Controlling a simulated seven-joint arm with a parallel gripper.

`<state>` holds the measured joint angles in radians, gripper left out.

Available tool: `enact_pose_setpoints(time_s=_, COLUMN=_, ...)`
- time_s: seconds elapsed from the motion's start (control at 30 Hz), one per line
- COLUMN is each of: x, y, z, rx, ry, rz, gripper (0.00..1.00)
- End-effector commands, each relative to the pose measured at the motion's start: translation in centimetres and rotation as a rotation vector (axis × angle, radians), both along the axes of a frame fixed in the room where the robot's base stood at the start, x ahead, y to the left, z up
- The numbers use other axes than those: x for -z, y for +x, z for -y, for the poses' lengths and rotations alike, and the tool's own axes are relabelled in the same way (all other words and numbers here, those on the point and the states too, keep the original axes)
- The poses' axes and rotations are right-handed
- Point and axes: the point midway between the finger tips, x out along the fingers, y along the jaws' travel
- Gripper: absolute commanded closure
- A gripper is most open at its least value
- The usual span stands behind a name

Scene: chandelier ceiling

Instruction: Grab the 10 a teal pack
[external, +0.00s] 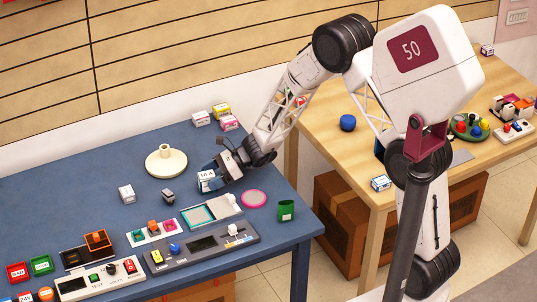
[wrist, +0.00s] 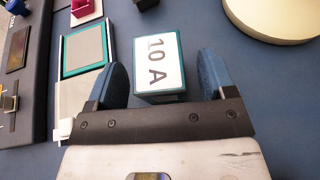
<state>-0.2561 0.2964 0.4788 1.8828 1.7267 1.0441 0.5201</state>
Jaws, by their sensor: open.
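The 10 A teal pack (wrist: 159,62) is a small box with a white top marked "10 A" and teal sides. In the wrist view it lies between and slightly ahead of the two blue fingers of my gripper (wrist: 163,82), with a gap on each side. In the external view the pack (external: 206,180) stands on the blue table, partly hidden by my gripper (external: 222,177), which reaches down from the right. My gripper is open and holds nothing.
A cream round stand (external: 166,162) is behind and left of the pack. A teal-framed panel (external: 198,215), a grey device (external: 205,243) and a pink disc (external: 254,199) lie in front. Several small boxes (external: 221,111) sit at the back. The blue table (external: 90,190) is clear at left.

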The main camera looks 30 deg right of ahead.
Motion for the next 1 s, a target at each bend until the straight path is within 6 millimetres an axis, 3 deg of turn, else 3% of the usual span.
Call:
enact_pose_setpoints(time_s=0.2, x=0.63, y=0.19, z=-1.41, rx=0.001, ry=-0.001, rz=-0.001, gripper=0.23)
enact_pose_setpoints(time_s=0.77, x=0.61, y=0.21, z=-1.46, rx=0.001, ry=0.000, rz=-0.001, gripper=0.23)
enact_pose_setpoints(time_s=1.0, x=0.61, y=0.21, z=-1.46, rx=0.001, ry=0.000, rz=-0.001, gripper=0.60)
